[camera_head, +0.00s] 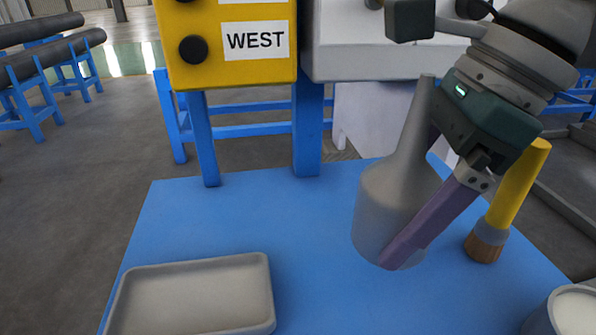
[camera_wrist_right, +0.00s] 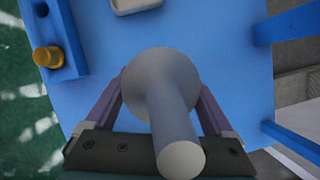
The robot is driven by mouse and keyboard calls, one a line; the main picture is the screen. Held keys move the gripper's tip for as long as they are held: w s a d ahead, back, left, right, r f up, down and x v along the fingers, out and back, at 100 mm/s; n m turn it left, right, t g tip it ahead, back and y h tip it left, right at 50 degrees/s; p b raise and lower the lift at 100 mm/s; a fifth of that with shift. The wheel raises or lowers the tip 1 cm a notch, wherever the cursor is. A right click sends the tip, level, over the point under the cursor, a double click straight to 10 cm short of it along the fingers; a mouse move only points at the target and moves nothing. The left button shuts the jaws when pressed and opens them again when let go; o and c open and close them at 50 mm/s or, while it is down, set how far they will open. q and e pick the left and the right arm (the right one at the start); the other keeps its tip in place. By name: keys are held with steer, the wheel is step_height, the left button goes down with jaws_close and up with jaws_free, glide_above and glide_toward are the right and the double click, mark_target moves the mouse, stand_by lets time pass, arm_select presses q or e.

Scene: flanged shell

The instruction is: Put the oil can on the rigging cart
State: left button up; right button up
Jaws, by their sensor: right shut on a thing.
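The oil can (camera_head: 384,205) is grey, with a wide round body and a long narrow spout pointing up. My right gripper (camera_head: 398,250) is shut on its body. One purple finger crosses the front of the can in the head view, and the other is hidden behind it. The right wrist view looks down over the spout of the can (camera_wrist_right: 165,90), with a finger on each side. The can is over a blue flat top (camera_head: 310,235), which seems to be the rigging cart. I cannot tell whether its base touches that top. My left gripper is not in view.
A shallow grey tray (camera_head: 195,295) lies at the front left. A yellow-handled brush (camera_head: 510,195) stands right of the can, and a pale round container (camera_head: 572,312) sits at the front right corner. A yellow box marked WEST (camera_head: 225,60) rises behind.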

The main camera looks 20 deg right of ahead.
step_height(320, 180, down, 5)
steer(key=shift+f+b, duration=0.1)
steer(key=shift+b, duration=0.25)
steer(key=o, duration=1.3)
